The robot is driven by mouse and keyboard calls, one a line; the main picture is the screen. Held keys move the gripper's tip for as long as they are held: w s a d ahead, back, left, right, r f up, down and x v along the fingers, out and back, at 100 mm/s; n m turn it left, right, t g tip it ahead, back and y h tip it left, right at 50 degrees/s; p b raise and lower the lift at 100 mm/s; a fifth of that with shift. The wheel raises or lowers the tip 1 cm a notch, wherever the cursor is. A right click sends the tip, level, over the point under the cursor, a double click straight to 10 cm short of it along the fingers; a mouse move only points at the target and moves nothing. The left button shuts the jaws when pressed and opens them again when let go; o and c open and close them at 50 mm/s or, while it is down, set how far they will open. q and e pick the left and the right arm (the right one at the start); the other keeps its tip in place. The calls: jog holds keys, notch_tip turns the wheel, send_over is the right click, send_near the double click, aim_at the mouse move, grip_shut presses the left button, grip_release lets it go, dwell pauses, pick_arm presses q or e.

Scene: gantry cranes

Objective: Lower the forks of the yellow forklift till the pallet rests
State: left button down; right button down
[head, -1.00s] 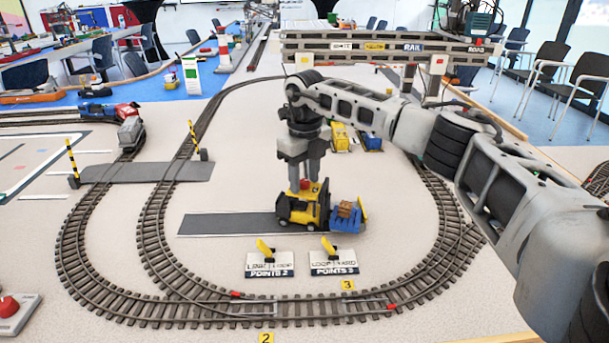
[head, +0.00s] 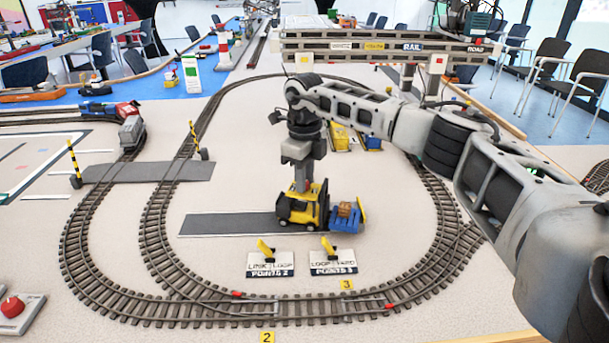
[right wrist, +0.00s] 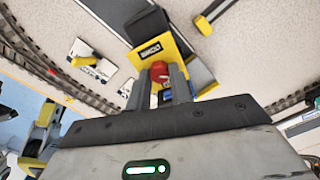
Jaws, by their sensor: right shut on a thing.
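The yellow forklift (head: 303,208) stands at the right end of a dark grey strip in the head view, facing right. A blue pallet (head: 345,222) with a small brown load (head: 346,209) is at its front. I cannot tell whether the pallet touches the surface. My right gripper (head: 303,187) points down onto the forklift's top. In the right wrist view, its fingers (right wrist: 163,90) are shut on a red knob (right wrist: 159,72) on the forklift (right wrist: 165,50). The fingers hide part of the knob, and the forks are not clearly visible. My left gripper is not in view.
Two yellow point levers (head: 265,248) and (head: 330,246) stand on white labelled plates just in front of the forklift. Looped railway track (head: 150,230) surrounds the area. A gantry crane (head: 380,47) stands behind. The grey strip (head: 230,224) left of the forklift is clear.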

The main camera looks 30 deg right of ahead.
jog(key=c, duration=1.2)
grip_release()
jog(key=shift+c, duration=0.2)
jog(key=shift+r, duration=0.1)
notch_tip(320, 180, up, 16)
